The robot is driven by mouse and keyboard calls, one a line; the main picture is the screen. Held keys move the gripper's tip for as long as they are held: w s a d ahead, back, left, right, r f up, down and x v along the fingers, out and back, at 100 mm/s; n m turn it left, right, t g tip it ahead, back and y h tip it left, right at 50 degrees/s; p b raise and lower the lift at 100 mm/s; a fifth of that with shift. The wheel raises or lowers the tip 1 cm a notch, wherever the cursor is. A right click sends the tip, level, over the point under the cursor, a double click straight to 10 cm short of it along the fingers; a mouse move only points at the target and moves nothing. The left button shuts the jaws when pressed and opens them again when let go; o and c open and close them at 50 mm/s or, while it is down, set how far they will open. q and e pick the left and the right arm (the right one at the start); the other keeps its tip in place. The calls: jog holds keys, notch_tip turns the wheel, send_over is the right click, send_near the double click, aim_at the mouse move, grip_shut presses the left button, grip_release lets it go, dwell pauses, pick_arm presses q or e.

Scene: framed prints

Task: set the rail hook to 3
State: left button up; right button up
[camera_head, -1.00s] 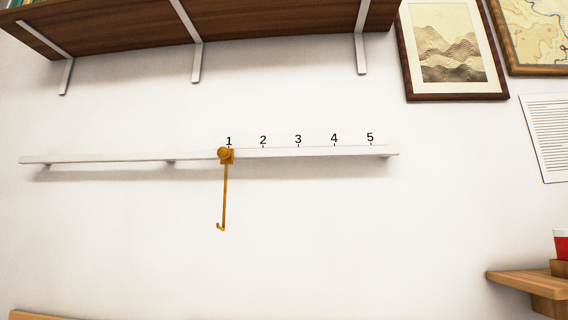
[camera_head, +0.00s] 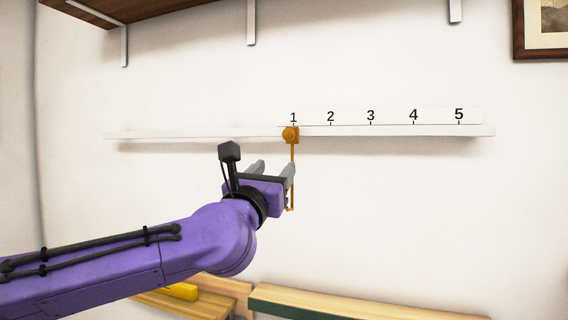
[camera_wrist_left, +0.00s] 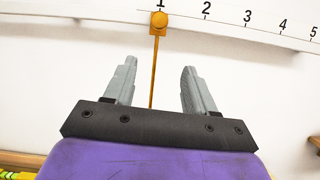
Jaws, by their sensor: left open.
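The orange rail hook (camera_head: 290,135) sits on the white rail (camera_head: 400,131) at the 1 mark, its thin rod hanging down. The number strip (camera_head: 390,116) above the rail reads 1 to 5, and the 3 (camera_head: 370,115) is to the right of the hook. My left gripper (camera_head: 275,168) is open and empty, just below the hook's knob, and its fingers cover part of the rod. In the left wrist view the gripper (camera_wrist_left: 155,75) has its fingers apart, with the hook (camera_wrist_left: 159,20) beyond and above them and the rod between them in the picture. My right gripper is out of view.
A brown shelf with white brackets (camera_head: 251,22) is above the rail. A framed print (camera_head: 543,27) hangs at the upper right. Wooden boards (camera_head: 350,303) and a yellow item (camera_head: 180,291) are low down. The wall right of the hook, below the rail, is clear.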

aim_at(288, 134)
pick_arm(q)
jog(key=shift+n, duration=0.4)
jog(key=w+r+p, duration=0.2)
jog(key=w+d+r+p, duration=0.1)
jog(key=w+r+p, duration=0.1)
jog(key=w, duration=0.1)
jog(key=w+d+r+p, duration=0.1)
jog(key=w+r+p, duration=0.1)
jog(key=r+p, duration=0.1)
jog(key=shift+w, duration=0.4)
jog(key=shift+w+d, duration=0.2)
jog(key=shift+w, duration=0.3)
jog(key=shift+w+f, duration=0.1)
jog(key=shift+f, duration=0.05)
grip_shut()
jog(key=shift+d, duration=0.1)
